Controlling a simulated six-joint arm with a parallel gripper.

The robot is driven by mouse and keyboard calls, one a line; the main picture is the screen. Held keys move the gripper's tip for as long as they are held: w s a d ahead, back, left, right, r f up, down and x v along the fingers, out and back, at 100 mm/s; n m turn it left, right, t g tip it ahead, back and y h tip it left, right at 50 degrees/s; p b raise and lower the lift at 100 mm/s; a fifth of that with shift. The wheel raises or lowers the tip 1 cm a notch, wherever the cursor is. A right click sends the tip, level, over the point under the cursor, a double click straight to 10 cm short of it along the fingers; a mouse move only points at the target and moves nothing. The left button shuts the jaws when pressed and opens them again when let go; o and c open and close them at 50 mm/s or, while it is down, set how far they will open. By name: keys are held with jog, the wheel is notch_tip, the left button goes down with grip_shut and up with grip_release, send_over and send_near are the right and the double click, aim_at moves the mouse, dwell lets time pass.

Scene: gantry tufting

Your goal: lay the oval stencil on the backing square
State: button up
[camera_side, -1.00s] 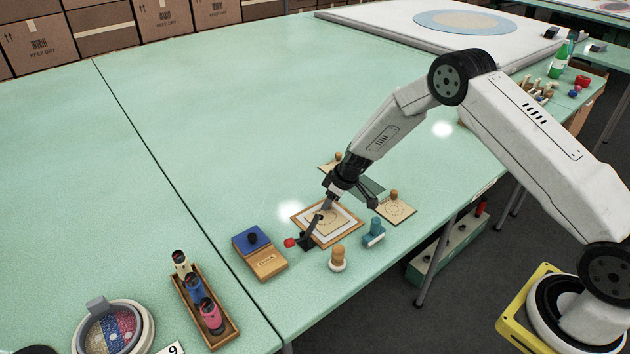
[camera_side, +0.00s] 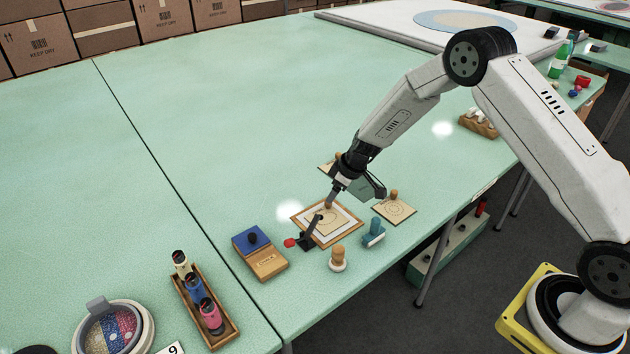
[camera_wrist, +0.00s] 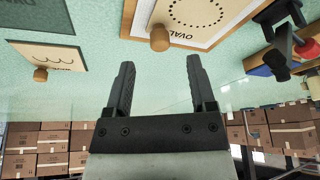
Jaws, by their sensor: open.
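The oval stencil (camera_side: 333,218), a thin tan plate with a wooden knob, lies flat on the pale backing square (camera_side: 352,224) inside a brown frame. In the wrist view the stencil (camera_wrist: 195,12) shows the word OVAL and its knob (camera_wrist: 160,38); the frame's far part is cut off by the picture edge. My gripper (camera_side: 331,198) is just above and behind the knob. In the wrist view my gripper (camera_wrist: 160,72) is open, with nothing between its fingers, and the knob is apart from it, beyond the fingertips.
A black clamp (camera_side: 309,236) with a red tip stands at the frame's near-left side. A blue-topped wooden box (camera_side: 260,252), a wooden-handled stamp (camera_side: 338,259), a teal tool (camera_side: 374,232), a circle stencil (camera_side: 395,210) and a dark green plate (camera_side: 370,188) are close by.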

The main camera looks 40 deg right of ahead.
jog(key=v, duration=0.3)
jog(key=shift+s+r, duration=0.1)
jog(key=shift+r, duration=0.15)
jog(key=shift+s, duration=0.1)
dwell(0.3)
jog(key=s+a+r+m, duration=0.1)
jog(key=s+r, duration=0.3)
jog(key=s, duration=0.4)
jog(key=s+a+r+m+g+h, duration=0.1)
jog(key=s+r, duration=0.3)
jog(key=s, duration=0.5)
jog(key=s+a+r+m+h, duration=0.1)
jog(key=s+r+m, duration=0.2)
jog(key=s, duration=0.5)
jog(key=shift+s+a+r, duration=0.3)
jog(key=shift+s+r, duration=0.1)
jog(key=shift+c, duration=0.2)
